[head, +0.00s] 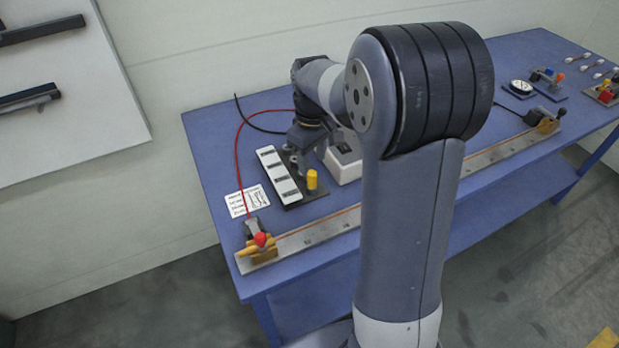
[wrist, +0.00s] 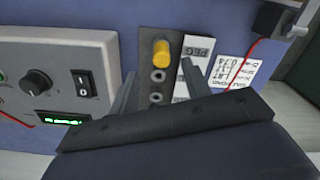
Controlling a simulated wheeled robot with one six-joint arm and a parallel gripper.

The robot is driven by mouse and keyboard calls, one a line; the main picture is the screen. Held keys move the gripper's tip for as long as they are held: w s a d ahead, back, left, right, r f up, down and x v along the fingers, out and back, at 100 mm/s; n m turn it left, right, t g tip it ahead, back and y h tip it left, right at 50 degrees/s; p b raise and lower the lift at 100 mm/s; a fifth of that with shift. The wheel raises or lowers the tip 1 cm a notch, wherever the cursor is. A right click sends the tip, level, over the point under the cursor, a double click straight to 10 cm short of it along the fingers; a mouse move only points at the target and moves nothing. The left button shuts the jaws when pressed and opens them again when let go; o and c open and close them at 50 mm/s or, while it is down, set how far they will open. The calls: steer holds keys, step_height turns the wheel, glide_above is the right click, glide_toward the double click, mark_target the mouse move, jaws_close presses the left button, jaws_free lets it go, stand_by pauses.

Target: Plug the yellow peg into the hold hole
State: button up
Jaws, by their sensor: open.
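The yellow peg (head: 311,180) stands upright at the near end of a dark board (head: 311,195) on the blue bench. In the wrist view, the yellow peg (wrist: 161,52) is at the far end of a row on the board (wrist: 146,45), beside a white label reading PEG. Two grey-rimmed open holes (wrist: 156,75) show below it; other holes are hidden behind my gripper's body, and I cannot read which is the hold hole. My gripper (wrist: 158,69) is open and empty, its fingers on either side of the row, apart from the peg. In the head view it is partly hidden by my arm.
A white box (wrist: 60,78) with a knob, black switch and green display stands close to the left in the wrist view. A long metal rail (head: 305,235) with a red-knobbed clamp (head: 261,241) runs along the bench front. Red and black cables lie behind the board.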

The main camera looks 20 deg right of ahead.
mark_target(312, 172)
steer(key=shift+a+f+p, duration=0.1)
steer(key=shift+f+p, duration=0.4)
steer(key=shift+f, duration=2.65)
steer(key=shift+s, duration=0.1)
steer(key=shift+c, duration=0.5)
jaws_close()
